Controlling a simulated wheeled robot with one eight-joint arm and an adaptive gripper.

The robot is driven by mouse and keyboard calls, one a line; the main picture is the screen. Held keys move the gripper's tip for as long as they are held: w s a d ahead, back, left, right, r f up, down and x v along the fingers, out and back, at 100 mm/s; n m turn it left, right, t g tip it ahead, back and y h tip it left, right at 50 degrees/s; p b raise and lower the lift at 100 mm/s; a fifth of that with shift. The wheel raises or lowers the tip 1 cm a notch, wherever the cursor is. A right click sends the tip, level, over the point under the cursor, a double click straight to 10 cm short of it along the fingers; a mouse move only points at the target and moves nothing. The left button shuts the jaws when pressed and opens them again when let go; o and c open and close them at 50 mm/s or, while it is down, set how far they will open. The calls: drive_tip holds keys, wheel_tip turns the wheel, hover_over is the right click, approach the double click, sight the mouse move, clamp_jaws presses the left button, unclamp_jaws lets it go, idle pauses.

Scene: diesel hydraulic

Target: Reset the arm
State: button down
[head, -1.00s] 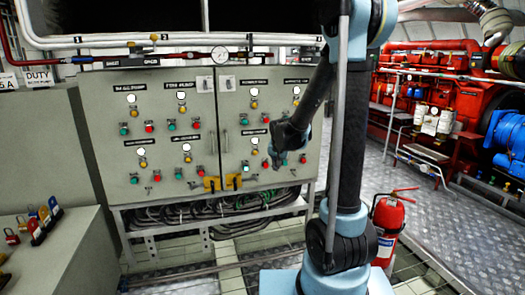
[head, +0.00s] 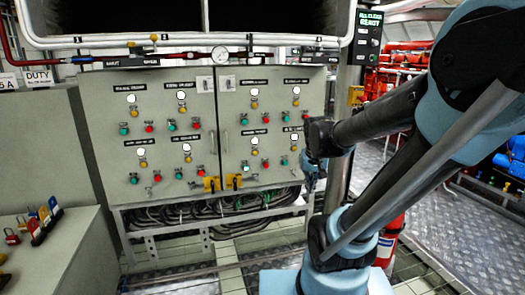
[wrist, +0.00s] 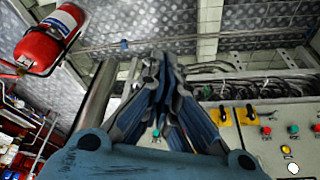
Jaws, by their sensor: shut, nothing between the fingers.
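My gripper (head: 312,182) is at the right edge of the grey control cabinet (head: 232,110) in the head view, pointing down. In the wrist view my gripper (wrist: 160,62) shows its blue fingers meeting at the tips, shut and empty. My arm reaches in from the right side of the head view, bent, with its upper link crossing in front of the engine area. Part of the cabinet's right edge is hidden by my wrist.
The cabinet carries several lamps, buttons and two yellow handles (head: 233,182). Cables (head: 210,212) hang below it. A red extinguisher (wrist: 50,38) stands near my arm. A left bench (head: 70,255) holds padlocks (head: 46,216). Open floor lies at right.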

drive_tip(key=s+d+f+n+g, duration=0.1)
drive_tip(key=s+f, duration=0.3)
drive_tip(key=s, duration=0.8)
drive_tip(key=shift+s+d+g, duration=0.3)
drive_tip(key=shift+s+d, duration=0.05)
drive_tip(key=shift+d, duration=0.05)
drive_tip(key=shift+f, duration=0.1)
